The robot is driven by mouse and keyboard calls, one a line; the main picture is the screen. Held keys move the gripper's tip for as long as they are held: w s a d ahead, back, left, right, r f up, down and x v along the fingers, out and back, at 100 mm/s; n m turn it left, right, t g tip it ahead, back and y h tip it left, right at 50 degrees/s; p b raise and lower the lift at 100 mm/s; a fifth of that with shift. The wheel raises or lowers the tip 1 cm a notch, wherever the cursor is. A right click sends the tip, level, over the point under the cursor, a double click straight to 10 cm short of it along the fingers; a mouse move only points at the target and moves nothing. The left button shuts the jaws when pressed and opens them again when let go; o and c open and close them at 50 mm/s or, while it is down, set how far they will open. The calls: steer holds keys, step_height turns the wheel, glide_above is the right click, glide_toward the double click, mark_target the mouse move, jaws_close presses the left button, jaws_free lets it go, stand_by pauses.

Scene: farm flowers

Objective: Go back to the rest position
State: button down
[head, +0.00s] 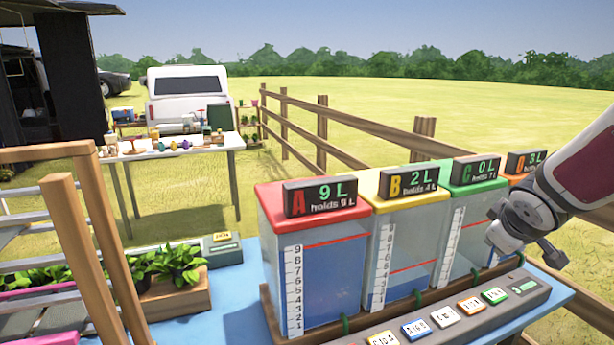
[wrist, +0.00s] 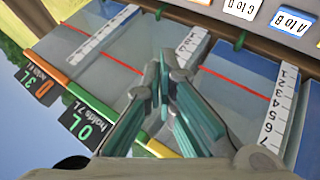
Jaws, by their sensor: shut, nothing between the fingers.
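My gripper (head: 552,256) is at the right of the head view, in front of the tanks and above the button panel. In the wrist view its two fingers (wrist: 163,70) meet at the tips with nothing between them. The red-lidded tank A (head: 333,265) reads 9 L, the yellow-lidded tank B (head: 410,252) reads 2 L, and the green-lidded tank C (head: 458,229) reads 0 L. The orange-lidded tank D reads 3 L on its sign (head: 527,161); my arm hides much of this tank.
A panel with several labelled buttons (head: 443,317) runs along the front of the blue table (head: 238,283). A wooden planter (head: 176,297) and a wooden frame (head: 83,255) stand at the left. A wooden fence (head: 377,131), a white vehicle (head: 188,98) and a table of goods (head: 229,141) are behind.

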steer(key=s+a+r+m+g+y+p, duration=0.1)
steer(key=s+a+r+m+y, duration=0.1)
steer(key=s+a, duration=0.7)
steer(key=s+a+r+m+g+y+p, duration=0.2)
steer(key=s+a+r, duration=0.3)
steer(key=s, duration=1.5)
steer(key=a+m, duration=0.1)
steer(key=a, duration=0.4)
steer(key=shift+s+g, duration=0.25)
steer(key=shift+g, duration=0.05)
